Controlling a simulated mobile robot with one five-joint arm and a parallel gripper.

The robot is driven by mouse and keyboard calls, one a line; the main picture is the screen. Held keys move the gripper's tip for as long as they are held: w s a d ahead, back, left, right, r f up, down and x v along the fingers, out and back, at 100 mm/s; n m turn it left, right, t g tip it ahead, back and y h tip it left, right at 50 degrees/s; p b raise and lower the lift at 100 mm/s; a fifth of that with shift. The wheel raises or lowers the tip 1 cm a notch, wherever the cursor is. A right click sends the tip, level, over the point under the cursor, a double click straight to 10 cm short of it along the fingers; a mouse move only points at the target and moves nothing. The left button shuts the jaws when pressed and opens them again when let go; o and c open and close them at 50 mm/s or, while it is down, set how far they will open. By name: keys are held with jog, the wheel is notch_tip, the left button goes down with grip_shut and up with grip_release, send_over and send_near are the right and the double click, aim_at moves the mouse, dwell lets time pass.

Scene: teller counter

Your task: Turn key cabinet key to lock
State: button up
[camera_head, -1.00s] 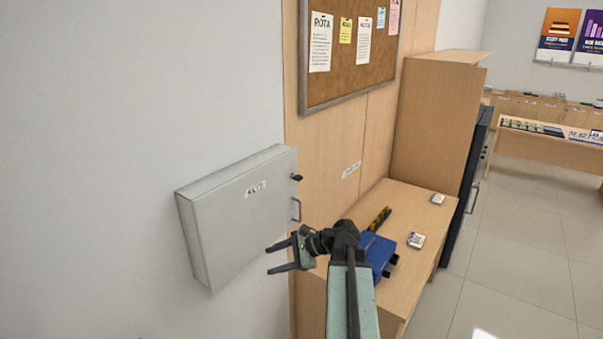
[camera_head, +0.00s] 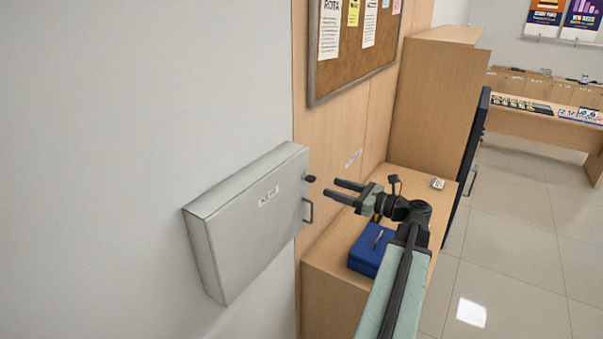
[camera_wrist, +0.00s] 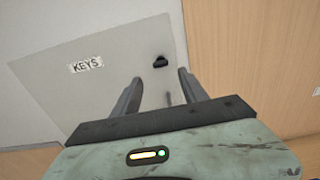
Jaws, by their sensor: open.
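The grey key cabinet (camera_head: 245,225) hangs on the wall at the left in the head view, its door closed. Its front with the KEYS label also fills the upper left of the wrist view (camera_wrist: 105,85). The dark key (camera_head: 310,179) sticks out near the door's right edge, above the handle (camera_head: 308,211). In the wrist view the key (camera_wrist: 160,61) lies ahead of and between my fingertips. My gripper (camera_head: 336,190) is open and empty, pointing left at the key, with a gap left between them.
A wooden counter (camera_head: 325,262) stands right of the cabinet, below my arm. A blue box (camera_head: 368,251) and a small white item (camera_head: 438,183) lie on it. A cork board (camera_head: 350,50) hangs above. Open tiled floor (camera_head: 530,220) lies to the right.

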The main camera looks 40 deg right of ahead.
aim_at(315, 180)
jog(key=x, duration=0.8)
jog(key=shift+d+r, duration=0.1)
jog(key=shift+d, duration=0.1)
jog(key=shift+c, duration=0.3)
grip_shut()
